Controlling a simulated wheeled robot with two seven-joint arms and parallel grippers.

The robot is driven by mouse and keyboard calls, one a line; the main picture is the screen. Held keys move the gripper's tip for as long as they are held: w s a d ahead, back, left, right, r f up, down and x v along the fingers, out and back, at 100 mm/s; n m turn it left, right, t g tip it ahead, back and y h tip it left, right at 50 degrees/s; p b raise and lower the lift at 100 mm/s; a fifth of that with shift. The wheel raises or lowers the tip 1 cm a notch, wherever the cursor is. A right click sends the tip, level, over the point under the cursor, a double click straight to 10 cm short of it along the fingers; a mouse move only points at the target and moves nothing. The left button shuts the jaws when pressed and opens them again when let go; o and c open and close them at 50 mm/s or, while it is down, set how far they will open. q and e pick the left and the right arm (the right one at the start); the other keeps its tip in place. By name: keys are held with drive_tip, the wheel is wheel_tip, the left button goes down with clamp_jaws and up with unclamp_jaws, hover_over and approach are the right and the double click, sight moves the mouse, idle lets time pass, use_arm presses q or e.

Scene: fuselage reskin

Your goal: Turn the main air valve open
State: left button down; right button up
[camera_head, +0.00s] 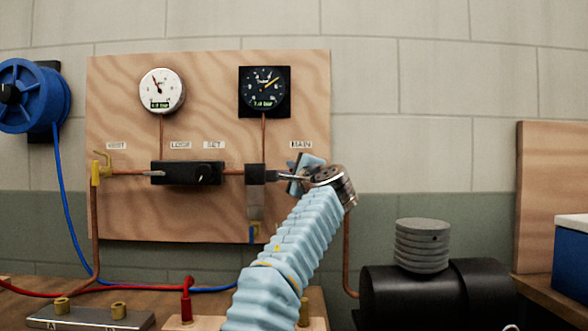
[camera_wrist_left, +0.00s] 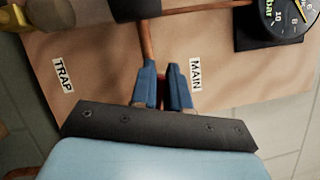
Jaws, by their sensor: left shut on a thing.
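The wooden panel (camera_head: 215,110) carries the air line, and the MAIN label (camera_head: 301,145) is at its right side. My left gripper (camera_head: 292,176) is at the pipe just below that label. In the left wrist view its two blue fingers (camera_wrist_left: 163,86) are close together beside the MAIN label (camera_wrist_left: 195,75), shut on a small reddish part between them. This part is at the main air valve's place; the fingers and gripper body hide most of the valve, so its handle angle cannot be told. My right gripper is in neither view.
A white-faced gauge (camera_head: 162,91) and a black gauge (camera_head: 264,90) sit above the copper pipe. A black regulator block (camera_head: 187,173) is to the left. A blue hose reel (camera_head: 34,96) hangs at far left. A black compressor-like body (camera_head: 440,290) stands at lower right.

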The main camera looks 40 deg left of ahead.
use_arm(q)
drive_tip(key=shift+f+n+g+h, duration=0.25)
drive_tip(key=shift+n+g, duration=0.05)
drive_tip(key=shift+n, duration=0.6)
drive_tip(key=shift+f+n+g+h, duration=0.2)
drive_tip(key=shift+n+g+h, duration=0.1)
drive_tip(key=shift+n, duration=0.6)
drive_tip(key=c, duration=1.2)
unclamp_jaws()
drive_tip(key=shift+s, duration=0.1)
drive_tip(key=shift+s+d+f+b, duration=0.1)
drive_tip(key=shift+d+b, duration=0.2)
drive_tip(key=shift+b, duration=0.05)
drive_tip(key=b+v, duration=0.5)
drive_tip(key=v, duration=0.8)
